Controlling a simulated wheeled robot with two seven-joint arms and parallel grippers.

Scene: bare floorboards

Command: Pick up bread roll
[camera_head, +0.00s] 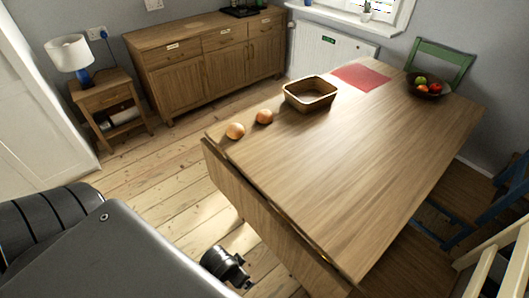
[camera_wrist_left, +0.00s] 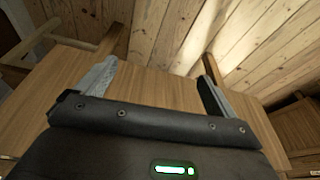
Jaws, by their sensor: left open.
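Two round, orange-brown bread rolls lie on the wooden table near its left corner in the head view. The nearer bread roll (camera_head: 235,131) is close to the table edge, and the other bread roll (camera_head: 265,116) is a little behind and to its right. My left gripper (camera_wrist_left: 159,62) shows in the left wrist view with its two fingers wide apart and nothing between them. No roll shows in that view. In the head view a dark part of my arm is low beside the table, well away from the rolls. My right gripper is not in view.
A basket (camera_head: 310,93) stands behind the rolls on the table (camera_head: 370,140). Beyond it are a red mat (camera_head: 361,77) and a fruit bowl (camera_head: 429,90). The table's middle and front are clear. A sideboard (camera_head: 205,60) and lamp table (camera_head: 108,103) stand by the wall.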

